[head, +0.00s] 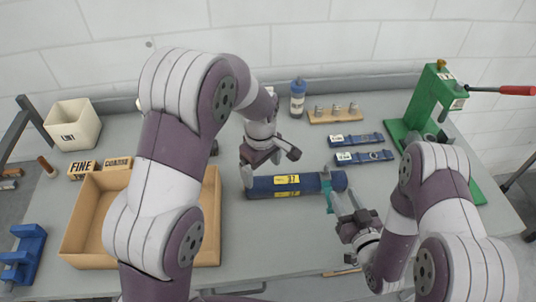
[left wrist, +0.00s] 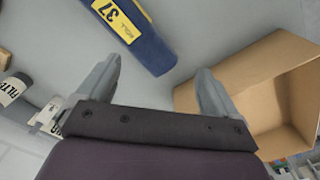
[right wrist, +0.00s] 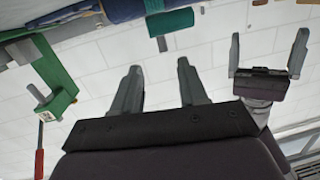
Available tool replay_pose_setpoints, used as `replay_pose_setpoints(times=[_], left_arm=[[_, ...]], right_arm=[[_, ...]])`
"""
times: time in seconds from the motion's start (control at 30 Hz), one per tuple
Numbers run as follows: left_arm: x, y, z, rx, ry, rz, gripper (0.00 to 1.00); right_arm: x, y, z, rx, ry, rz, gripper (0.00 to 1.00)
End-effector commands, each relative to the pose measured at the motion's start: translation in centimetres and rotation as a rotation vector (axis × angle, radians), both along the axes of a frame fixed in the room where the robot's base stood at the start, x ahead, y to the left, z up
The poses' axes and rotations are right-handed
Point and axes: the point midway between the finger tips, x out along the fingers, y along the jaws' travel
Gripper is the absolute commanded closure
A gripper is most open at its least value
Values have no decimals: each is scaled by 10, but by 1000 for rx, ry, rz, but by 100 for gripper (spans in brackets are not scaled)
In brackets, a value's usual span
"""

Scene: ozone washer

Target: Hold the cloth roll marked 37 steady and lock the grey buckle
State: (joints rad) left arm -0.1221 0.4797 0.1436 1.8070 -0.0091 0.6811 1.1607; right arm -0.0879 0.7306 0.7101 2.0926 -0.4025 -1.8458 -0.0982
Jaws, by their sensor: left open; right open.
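The blue cloth roll with the yellow 37 label (head: 257,188) lies on the grey table in the head view. Its label end also shows at the top of the left wrist view (left wrist: 150,45). A teal strap (head: 328,194) wraps its right part, and this strap shows in the right wrist view (right wrist: 170,22). A small grey piece, possibly the buckle (right wrist: 162,44), is at the strap; its lock state is unclear. My left gripper (head: 269,167) is open and empty by the roll's left half. My right gripper (head: 345,204) is open and empty near the strap, apart from it.
An open cardboard box (head: 207,250) stands left of the roll. Two flat blue rolls (head: 357,140) lie behind right, and a green press (head: 425,105) with a red handle stands at the right.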

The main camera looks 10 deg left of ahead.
Motion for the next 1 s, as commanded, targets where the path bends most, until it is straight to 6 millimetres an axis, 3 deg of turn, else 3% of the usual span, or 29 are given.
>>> replay_pose_setpoints(times=[0.13,0.3,0.47,0.8,1.0], left_arm=[[29,-4,13,-13,-16,460,7],[29,-3,19,-13,0,779,7],[27,-3,9,-12,5,861,7],[28,-2,-70,-11,6,860,7],[30,-2,-100,-13,2,859,7]], right_arm=[[0,0,0,0,0,0,57],[0,0,0,0,0,0,57],[0,0,0,0,0,0,57],[0,0,0,0,0,0,57],[0,0,0,0,0,0,57]])
